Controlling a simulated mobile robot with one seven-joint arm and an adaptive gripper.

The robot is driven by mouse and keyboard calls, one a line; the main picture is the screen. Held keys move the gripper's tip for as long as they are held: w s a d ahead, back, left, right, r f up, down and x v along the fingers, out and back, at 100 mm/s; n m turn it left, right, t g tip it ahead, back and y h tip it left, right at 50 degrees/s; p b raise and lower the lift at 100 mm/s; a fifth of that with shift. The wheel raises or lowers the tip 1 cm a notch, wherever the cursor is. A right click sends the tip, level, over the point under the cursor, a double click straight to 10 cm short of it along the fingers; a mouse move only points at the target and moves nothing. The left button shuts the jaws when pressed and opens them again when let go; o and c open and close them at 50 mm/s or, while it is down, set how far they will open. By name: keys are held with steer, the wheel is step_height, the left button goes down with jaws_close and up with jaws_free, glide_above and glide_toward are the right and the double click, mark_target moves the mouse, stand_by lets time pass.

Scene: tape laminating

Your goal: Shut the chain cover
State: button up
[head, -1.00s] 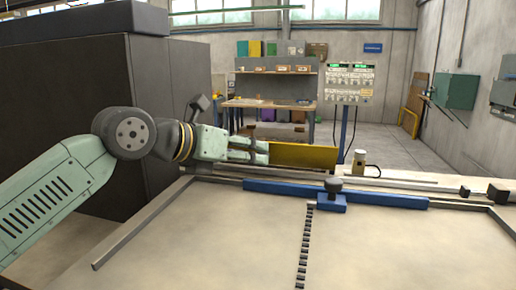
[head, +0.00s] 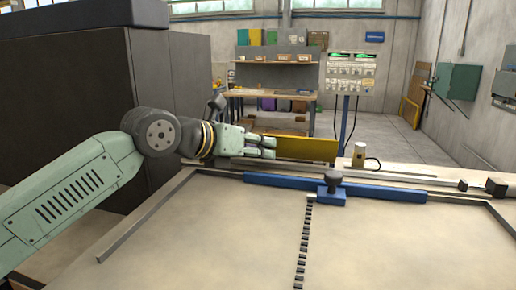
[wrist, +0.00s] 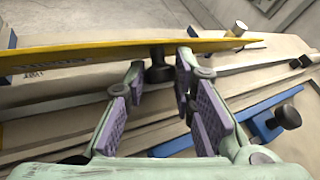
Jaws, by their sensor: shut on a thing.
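The chain cover is a long yellow panel (head: 308,150), standing raised along the back edge of the machine bed. In the wrist view its yellow edge (wrist: 90,52) runs across the top of the picture. A dark knob (wrist: 158,72) shows below that edge, between my fingers. My gripper (head: 272,147) is at the left part of the cover, on its near side. The wrist view shows its purple-padded fingers (wrist: 160,92) on both sides of the knob, spaced apart. Exact contact between pads and knob is hard to see.
A blue bar (head: 400,194) with a black-knobbed blue block (head: 331,192) lies in front of the cover. A small cream post (head: 359,154) stands right of it. A dark cabinet (head: 90,110) stands behind my arm. The pale bed (head: 400,245) in front is clear.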

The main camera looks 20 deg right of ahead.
jaws_close()
